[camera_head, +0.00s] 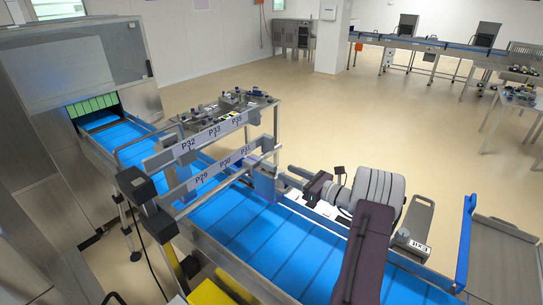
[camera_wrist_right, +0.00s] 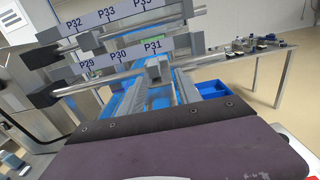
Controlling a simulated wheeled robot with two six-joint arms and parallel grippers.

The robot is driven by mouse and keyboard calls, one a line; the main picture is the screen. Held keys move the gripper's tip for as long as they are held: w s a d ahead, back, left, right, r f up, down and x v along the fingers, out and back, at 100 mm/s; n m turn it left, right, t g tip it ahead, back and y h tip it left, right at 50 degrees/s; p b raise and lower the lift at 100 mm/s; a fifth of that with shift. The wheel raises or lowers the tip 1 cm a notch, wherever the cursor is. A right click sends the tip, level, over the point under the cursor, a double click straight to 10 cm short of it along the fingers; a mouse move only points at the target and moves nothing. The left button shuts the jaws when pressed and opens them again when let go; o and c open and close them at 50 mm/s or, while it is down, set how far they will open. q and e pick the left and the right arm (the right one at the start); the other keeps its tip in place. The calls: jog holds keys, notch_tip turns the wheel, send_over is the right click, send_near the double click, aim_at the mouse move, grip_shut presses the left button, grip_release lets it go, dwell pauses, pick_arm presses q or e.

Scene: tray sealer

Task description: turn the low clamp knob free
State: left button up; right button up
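Two label rails cross the blue conveyor (camera_head: 240,220). The lower one (camera_head: 215,176) carries labels P29, P30 and P31. A grey-blue clamp block (camera_head: 265,183) sits at its right end; it also shows in the right wrist view (camera_wrist_right: 154,70). I cannot clearly make out the low clamp knob apart from this block. My right gripper (camera_head: 287,177) reaches from the right towards the block. In the right wrist view its two fingers (camera_wrist_right: 156,88) are spread, with the block beyond and between them. Contact cannot be told. My left gripper is not in view.
The upper rail (camera_head: 198,142) with P32 and P33 runs just above. Dark end blocks (camera_head: 135,184) stand at the left. A side table (camera_head: 240,103) holds small parts behind. A blue upright guard (camera_head: 465,240) stands at the right. The floor beyond is open.

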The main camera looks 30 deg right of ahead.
aim_at(276, 168)
jog(key=shift+s+a+r, duration=0.1)
jog(key=shift+r, duration=0.1)
jog(key=p+x, duration=0.1)
jog(key=x, duration=0.1)
jog(key=p+x, duration=0.1)
jog(key=x, duration=0.2)
jog(key=p+x, duration=0.1)
jog(key=x, duration=0.2)
jog(key=shift+s+a+r, duration=0.15)
jog(key=shift+a, duration=0.1)
jog(key=shift+w+a, duration=0.15)
jog(key=shift+w, duration=0.15)
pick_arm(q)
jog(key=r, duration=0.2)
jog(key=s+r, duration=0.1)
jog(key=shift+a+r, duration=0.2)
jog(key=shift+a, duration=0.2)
pick_arm(e)
jog(key=shift+s+a+r, duration=0.1)
jog(key=shift+a+r, duration=0.05)
jog(key=shift+a, duration=0.05)
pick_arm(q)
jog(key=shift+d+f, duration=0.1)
pick_arm(e)
jog(key=shift+d, duration=0.1)
grip_shut()
